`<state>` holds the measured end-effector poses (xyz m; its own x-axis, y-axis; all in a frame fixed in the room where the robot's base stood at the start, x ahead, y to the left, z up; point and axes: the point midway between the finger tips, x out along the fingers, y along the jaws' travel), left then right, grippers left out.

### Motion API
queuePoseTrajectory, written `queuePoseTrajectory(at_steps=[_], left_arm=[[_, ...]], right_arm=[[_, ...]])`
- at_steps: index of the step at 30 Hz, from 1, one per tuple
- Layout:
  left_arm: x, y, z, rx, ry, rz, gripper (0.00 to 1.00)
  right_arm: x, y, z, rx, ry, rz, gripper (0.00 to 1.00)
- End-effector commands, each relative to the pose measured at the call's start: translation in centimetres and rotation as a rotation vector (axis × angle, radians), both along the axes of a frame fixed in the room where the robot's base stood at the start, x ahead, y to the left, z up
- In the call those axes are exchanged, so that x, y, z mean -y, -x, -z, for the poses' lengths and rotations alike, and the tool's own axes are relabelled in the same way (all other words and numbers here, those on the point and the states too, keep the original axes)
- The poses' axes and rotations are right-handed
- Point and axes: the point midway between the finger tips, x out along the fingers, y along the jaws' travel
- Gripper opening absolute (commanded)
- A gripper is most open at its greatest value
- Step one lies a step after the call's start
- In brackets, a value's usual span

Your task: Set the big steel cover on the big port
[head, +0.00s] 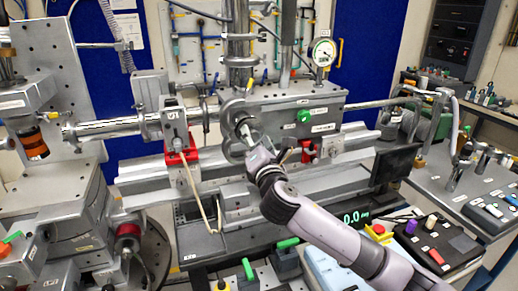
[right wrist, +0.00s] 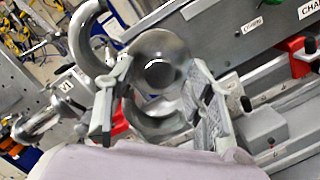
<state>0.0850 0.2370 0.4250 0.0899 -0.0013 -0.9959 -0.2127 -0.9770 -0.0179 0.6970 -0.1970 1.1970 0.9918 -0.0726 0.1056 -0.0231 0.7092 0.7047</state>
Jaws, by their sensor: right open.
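My right gripper (head: 262,150) reaches up from the lower right to the front of the chamber in the head view. In the right wrist view its two fingers (right wrist: 160,108) stand apart. A shiny round steel piece with a dark round middle (right wrist: 160,62), which looks like the big steel cover, shows between and beyond the fingertips. Whether a finger touches it I cannot tell. A round steel flange (head: 234,117), apparently the big port, is just beyond the gripper in the head view. How the cover sits against it is unclear. My left gripper is not in view.
A steel rail carries red-based clamps (head: 182,157) left of the gripper. A dark display (head: 394,165) stands to the right. Control boxes and a side bench (head: 450,185) with small parts lie at right. A pressure gauge (head: 324,52) rises behind the chamber.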

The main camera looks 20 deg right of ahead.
Motion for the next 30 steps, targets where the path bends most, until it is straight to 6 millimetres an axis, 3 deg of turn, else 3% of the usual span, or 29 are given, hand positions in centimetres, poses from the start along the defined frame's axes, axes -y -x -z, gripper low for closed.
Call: queuePoseTrajectory(at_steps=[15, 24, 28, 30], left_arm=[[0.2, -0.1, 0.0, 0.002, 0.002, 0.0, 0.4], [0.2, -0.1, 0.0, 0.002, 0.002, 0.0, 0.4], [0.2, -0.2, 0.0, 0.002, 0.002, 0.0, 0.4], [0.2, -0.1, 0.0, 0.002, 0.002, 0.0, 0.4]], right_arm=[[-0.7, 9.6, 1.1, 0.0, 0.0, -0.001, 0.49], [-0.8, 11.5, 1.3, -0.003, -0.005, 0.0, 0.49], [-0.8, 12.1, 3.7, -0.064, -0.124, 0.004, 0.49], [-0.7, 13.1, 6.7, -0.143, -0.28, 0.019, 0.49]])
